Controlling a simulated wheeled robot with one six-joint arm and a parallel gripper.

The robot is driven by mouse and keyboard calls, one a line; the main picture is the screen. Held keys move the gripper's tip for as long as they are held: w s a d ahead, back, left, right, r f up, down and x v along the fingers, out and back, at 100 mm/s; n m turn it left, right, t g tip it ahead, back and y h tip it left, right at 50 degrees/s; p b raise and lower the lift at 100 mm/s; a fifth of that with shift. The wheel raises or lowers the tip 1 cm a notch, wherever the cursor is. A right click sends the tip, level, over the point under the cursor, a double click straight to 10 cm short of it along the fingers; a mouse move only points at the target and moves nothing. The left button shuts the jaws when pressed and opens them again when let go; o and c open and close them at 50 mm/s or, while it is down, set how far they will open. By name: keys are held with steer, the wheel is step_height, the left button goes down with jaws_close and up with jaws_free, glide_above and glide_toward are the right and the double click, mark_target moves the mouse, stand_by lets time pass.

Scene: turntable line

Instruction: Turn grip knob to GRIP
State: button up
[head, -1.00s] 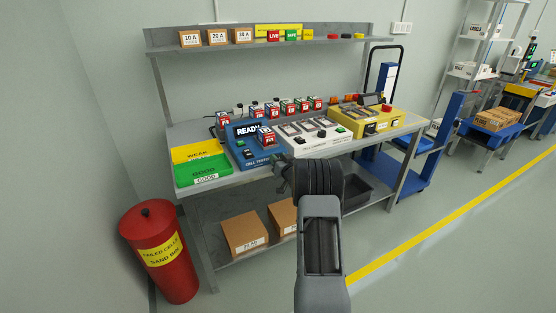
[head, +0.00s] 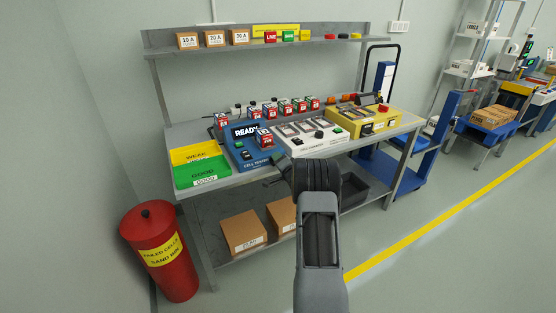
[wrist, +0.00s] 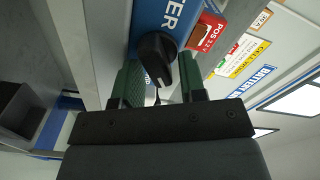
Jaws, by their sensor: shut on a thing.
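The blue cell tester (head: 240,153) stands on the bench with its READY display (head: 246,131) lit. A red and white cell (head: 265,138) sits at its right side. In the wrist view, a black knob (wrist: 157,55) with a pale pointer line is on the tester's blue front (wrist: 155,14). My gripper (wrist: 158,76) has its two green fingers on either side of this knob and is shut on it. The knob's label is not readable.
A white charger box (head: 318,144) and a yellow box (head: 368,121) stand right of the tester. Green and yellow trays (head: 200,171) are at the left. Several cells stand behind. A red bin (head: 160,255) is on the floor at left.

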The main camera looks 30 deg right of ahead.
steer(key=shift+a+f+m, duration=0.15)
steer(key=shift+m, duration=0.25)
steer(key=shift+a+f, duration=0.15)
steer(key=shift+f, duration=0.05)
stand_by(0.8)
steer(key=o, duration=0.5)
steer(key=shift+o, duration=0.3)
steer(key=s+a+p, duration=0.1)
steer(key=s, duration=1.4)
steer(key=shift+s+a+r+p, duration=0.3)
steer(key=shift+s+r+p, duration=0.05)
